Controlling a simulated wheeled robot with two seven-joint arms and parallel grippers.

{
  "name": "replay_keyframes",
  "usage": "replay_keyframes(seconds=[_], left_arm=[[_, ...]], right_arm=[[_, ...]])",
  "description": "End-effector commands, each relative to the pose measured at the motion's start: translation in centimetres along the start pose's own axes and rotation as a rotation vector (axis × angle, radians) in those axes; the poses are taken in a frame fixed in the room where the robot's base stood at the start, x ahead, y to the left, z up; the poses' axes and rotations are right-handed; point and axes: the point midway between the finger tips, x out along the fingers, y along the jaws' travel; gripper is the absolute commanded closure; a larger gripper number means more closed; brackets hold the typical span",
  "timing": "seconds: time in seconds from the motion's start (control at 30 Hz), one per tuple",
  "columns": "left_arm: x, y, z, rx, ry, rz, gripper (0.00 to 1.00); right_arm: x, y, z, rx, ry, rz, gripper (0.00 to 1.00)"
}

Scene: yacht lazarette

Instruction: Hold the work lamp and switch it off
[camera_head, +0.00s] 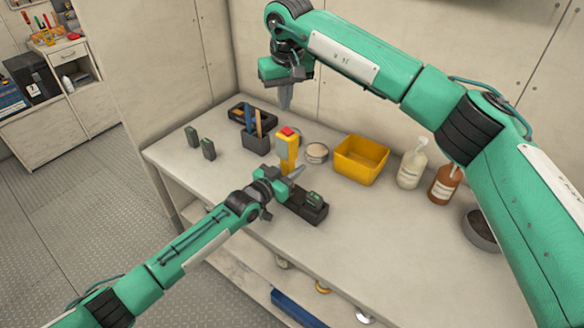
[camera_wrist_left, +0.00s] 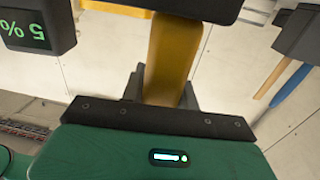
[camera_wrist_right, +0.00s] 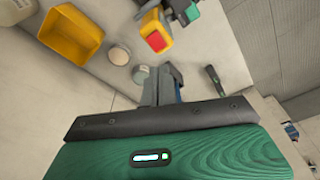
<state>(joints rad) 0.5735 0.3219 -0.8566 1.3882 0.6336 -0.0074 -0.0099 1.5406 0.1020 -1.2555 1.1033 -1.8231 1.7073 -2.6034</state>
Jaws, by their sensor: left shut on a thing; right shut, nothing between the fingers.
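The work lamp (camera_head: 287,152) is a yellow upright body with a red button (camera_head: 287,131) on top, standing over the bench. My left gripper (camera_head: 290,176) is shut on its lower part. In the left wrist view the yellow lamp body (camera_wrist_left: 172,55) sits between the fingers. My right gripper (camera_head: 286,98) is shut and empty, above and apart from the lamp. In the right wrist view the lamp's red top (camera_wrist_right: 156,41) shows beyond the right fingertips (camera_wrist_right: 160,78). Whether the lamp is lit cannot be told.
A dark charger (camera_head: 308,207) with a green display lies just right of the left gripper. A dark tool holder (camera_head: 256,144), a round tin (camera_head: 317,153) and a yellow bin (camera_head: 361,160) surround the lamp. Bottles (camera_head: 411,166) stand at right. The bench front is clear.

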Motion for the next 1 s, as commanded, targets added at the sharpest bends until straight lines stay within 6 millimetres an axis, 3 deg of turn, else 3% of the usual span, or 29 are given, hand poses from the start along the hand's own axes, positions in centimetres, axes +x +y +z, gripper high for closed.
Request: replay_keyframes(seconds=[0.33,1.0], left_arm=[[0.0,0.0,0.0,0.0,0.0,0.0,1.0],[0.0,0.0,0.0,0.0,0.0,0.0,1.0]], right_arm=[[3.7,0.0,0.6,0.0,0.0,-0.001,1.0],[3.9,0.0,0.6,0.001,0.001,-0.001,1.0]])
